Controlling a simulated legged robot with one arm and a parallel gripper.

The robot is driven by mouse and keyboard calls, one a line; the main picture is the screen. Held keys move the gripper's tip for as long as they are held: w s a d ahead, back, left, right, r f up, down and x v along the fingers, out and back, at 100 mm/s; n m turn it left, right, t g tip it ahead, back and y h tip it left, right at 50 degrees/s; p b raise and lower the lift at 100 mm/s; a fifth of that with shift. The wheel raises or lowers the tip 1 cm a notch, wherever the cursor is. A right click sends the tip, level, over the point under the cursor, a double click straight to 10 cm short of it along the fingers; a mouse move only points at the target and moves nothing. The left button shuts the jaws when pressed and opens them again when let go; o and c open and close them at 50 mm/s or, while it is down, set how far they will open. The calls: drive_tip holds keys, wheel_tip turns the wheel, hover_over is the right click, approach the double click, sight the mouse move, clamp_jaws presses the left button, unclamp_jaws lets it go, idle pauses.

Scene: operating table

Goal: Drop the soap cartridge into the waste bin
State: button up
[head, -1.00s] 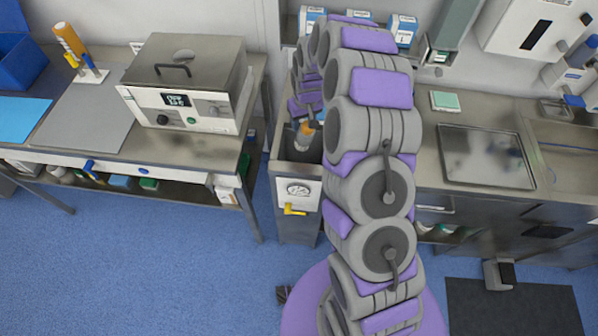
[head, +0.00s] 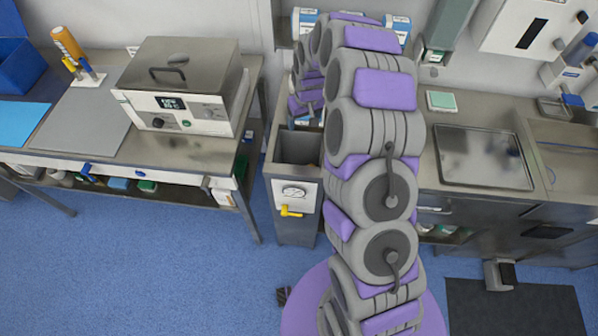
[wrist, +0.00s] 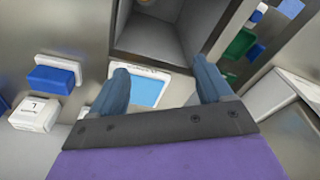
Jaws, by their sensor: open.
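The waste bin (head: 296,230) is a narrow metal pedestal with an open square top, standing between the two benches. In the wrist view its dark open mouth (wrist: 155,42) shows at the top middle, just beyond my fingertips. In the head view, my gripper is mostly hidden by my arm, behind and above the bin's opening.
A steel water bath (head: 184,85) stands on the left bench. A sink bench with a metal tray (head: 482,157) is on the right. A yellow lever (head: 290,211) sticks out from the bin's front. Blue floor is clear in front of the left bench.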

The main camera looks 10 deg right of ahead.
drive_tip(key=shift+s+r+p, duration=0.55)
drive_tip(key=shift+s+r, duration=0.35)
drive_tip(key=shift+r, duration=7.05)
drive_tip(key=s+a+r+g+b, duration=0.1)
drive_tip(key=s+r, duration=0.2)
drive_tip(key=s, duration=0.7)
drive_tip(key=s+a+r+g+b, duration=0.1)
drive_tip(key=s+r, duration=0.1)
drive_tip(key=s, duration=0.7)
drive_tip(key=s+f+m+b, duration=0.1)
drive_tip(key=s, duration=1)
drive_tip(key=s+d+f+m+g+b, duration=0.1)
drive_tip(key=s, duration=1.1)
drive_tip(key=shift+d, duration=0.3)
